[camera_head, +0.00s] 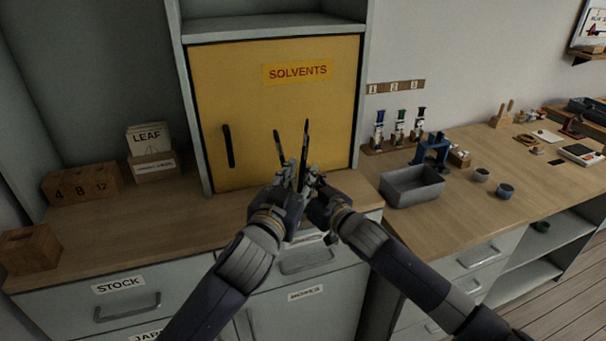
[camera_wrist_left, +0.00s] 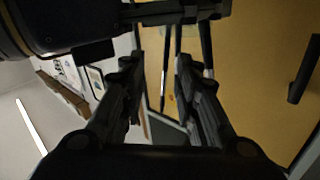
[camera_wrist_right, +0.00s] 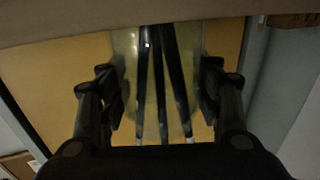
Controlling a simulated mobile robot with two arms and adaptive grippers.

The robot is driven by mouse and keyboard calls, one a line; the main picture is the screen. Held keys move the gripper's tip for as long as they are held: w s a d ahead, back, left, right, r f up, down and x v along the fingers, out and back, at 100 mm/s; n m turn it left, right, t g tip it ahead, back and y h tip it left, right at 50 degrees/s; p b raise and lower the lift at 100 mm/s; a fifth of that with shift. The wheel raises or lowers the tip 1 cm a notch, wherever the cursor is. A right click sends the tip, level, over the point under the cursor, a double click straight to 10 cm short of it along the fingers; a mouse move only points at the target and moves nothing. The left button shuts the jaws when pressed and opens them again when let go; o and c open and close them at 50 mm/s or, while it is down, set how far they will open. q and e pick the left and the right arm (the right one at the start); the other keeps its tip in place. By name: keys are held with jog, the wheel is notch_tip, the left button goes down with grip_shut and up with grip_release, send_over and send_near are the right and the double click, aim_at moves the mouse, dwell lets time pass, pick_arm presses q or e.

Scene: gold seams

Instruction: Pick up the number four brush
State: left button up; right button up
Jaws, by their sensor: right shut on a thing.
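Several slim dark brushes (camera_head: 305,142) stand up between my two hands in front of the yellow cabinet; no number is readable on them. In the right wrist view brushes (camera_wrist_right: 160,85) stand in a clear jar (camera_wrist_right: 128,48), and my right gripper (camera_wrist_right: 161,92) is shut on that jar. The jar is mostly hidden by the hands in the head view. My left gripper (camera_head: 284,178) is close beside it. In the left wrist view its fingers (camera_wrist_left: 158,82) are apart, with a thin brush (camera_wrist_left: 166,70) showing between or behind them, not visibly gripped.
The yellow SOLVENTS cabinet (camera_head: 275,110) stands just behind the hands. Wooden number blocks (camera_head: 82,184) and a LEAF box (camera_head: 148,140) are on the left counter. A grey tray (camera_head: 412,187), a blue clamp (camera_head: 432,150) and small cups (camera_head: 505,190) stand on the right bench.

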aim_at(305, 161)
pick_arm(q)
jog(key=shift+a+r+x, duration=0.15)
jog(key=shift+x, duration=1.2)
jog(key=shift+a+r+x, duration=0.1)
jog(key=shift+r+x, duration=0.05)
jog(key=shift+x, duration=1.25)
jog(key=shift+w, duration=0.1)
grip_shut()
